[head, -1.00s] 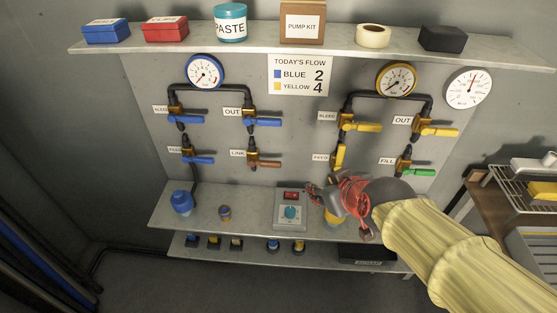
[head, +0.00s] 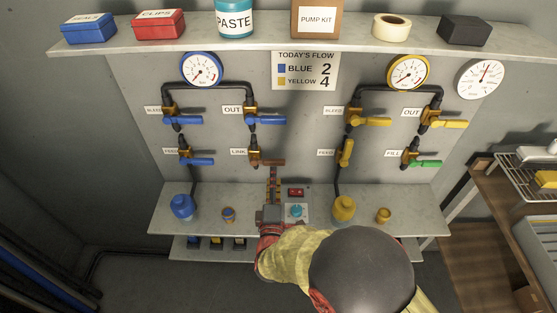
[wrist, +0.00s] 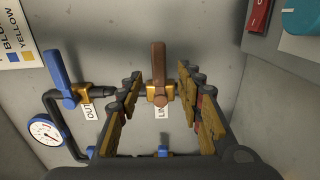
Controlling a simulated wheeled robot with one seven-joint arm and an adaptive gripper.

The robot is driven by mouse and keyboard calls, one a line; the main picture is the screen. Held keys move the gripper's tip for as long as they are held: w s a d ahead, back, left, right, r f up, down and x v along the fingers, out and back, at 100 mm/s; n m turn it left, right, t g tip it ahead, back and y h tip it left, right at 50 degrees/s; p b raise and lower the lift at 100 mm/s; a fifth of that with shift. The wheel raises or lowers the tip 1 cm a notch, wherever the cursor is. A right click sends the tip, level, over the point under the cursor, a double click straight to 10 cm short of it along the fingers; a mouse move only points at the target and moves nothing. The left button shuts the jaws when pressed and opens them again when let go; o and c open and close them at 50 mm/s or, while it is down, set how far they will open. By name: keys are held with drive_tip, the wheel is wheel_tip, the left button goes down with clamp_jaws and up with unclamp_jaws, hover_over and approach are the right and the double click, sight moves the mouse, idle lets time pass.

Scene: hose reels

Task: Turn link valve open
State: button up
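The link valve has a brown lever (head: 271,162) on a brass body, beside its LINK label (head: 238,153) on the wall panel. The lever lies level, pointing right in the head view. My gripper (head: 273,180) is just below the lever in the head view, fingers toward the panel. In the wrist view, the brown lever (wrist: 158,62) shows in the gap between the two fingers of my open gripper (wrist: 160,92). No finger visibly touches the lever. My forearm hides part of the lower shelf.
The blue out lever (head: 265,121) is above, and the blue feed lever (head: 197,161) is to the left. The red-switch control box (head: 296,211) stands close to the right of my gripper on the shelf. A yellow bottle (head: 344,208) stands further right.

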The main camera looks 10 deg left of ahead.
sight(274, 165)
drive_tip(key=b+x, duration=0.2)
drive_tip(key=x, duration=0.5)
drive_tip(key=shift+w, duration=0.25)
drive_tip(key=shift+r, duration=0.1)
drive_tip(key=shift+c, duration=0.2)
clamp_jaws()
idle(0.4)
